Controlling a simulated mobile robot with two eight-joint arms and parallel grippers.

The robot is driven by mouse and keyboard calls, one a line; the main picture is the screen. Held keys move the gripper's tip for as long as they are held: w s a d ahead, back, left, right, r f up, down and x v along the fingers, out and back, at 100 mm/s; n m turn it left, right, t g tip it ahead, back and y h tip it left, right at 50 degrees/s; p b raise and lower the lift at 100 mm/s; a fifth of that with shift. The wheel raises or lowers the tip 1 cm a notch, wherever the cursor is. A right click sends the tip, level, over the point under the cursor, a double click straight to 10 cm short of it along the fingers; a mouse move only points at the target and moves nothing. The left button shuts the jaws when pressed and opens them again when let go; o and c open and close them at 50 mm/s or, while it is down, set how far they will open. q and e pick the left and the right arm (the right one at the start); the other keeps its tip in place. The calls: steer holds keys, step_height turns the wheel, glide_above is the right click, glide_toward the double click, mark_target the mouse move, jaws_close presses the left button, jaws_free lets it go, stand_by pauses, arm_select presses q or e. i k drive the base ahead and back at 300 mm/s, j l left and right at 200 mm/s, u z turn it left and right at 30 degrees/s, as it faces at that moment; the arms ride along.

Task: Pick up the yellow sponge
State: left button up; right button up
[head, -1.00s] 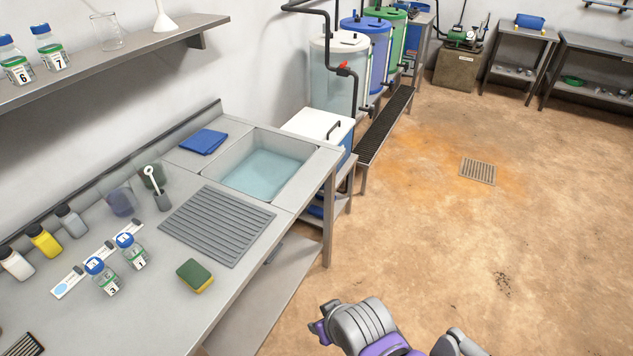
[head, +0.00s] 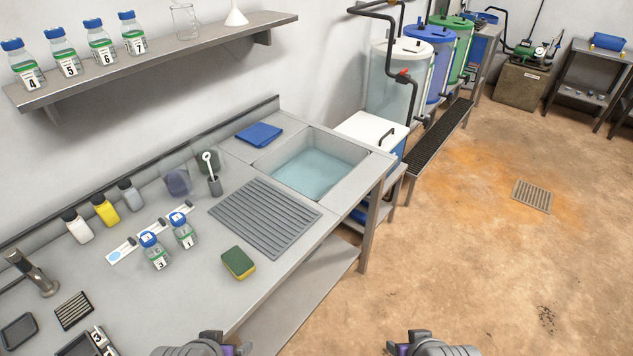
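The yellow sponge (head: 238,263) with a green top lies on the grey counter (head: 200,286), near its front edge and in front of the ribbed drainboard. My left gripper (head: 212,340) shows only in part at the bottom edge, below the sponge and apart from it. My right gripper (head: 402,346) also shows only in part at the bottom, over the floor to the right of the counter. The fingers of both grippers are not clear enough to tell open from shut.
Two capped bottles (head: 183,231) stand left of the sponge. The drainboard (head: 264,217) and a water-filled sink (head: 312,172) lie behind it. A shelf (head: 160,56) with bottles hangs above. The counter around the sponge is clear, and the floor (head: 440,260) at right is open.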

mark_target(235, 260)
steer(key=i+l+u, duration=0.1)
steer(key=l+u, duration=0.25)
steer(key=i+l+u, duration=0.1)
steer(key=u, duration=0.25)
steer(key=l+u, duration=0.55)
steer(key=l, duration=1.3)
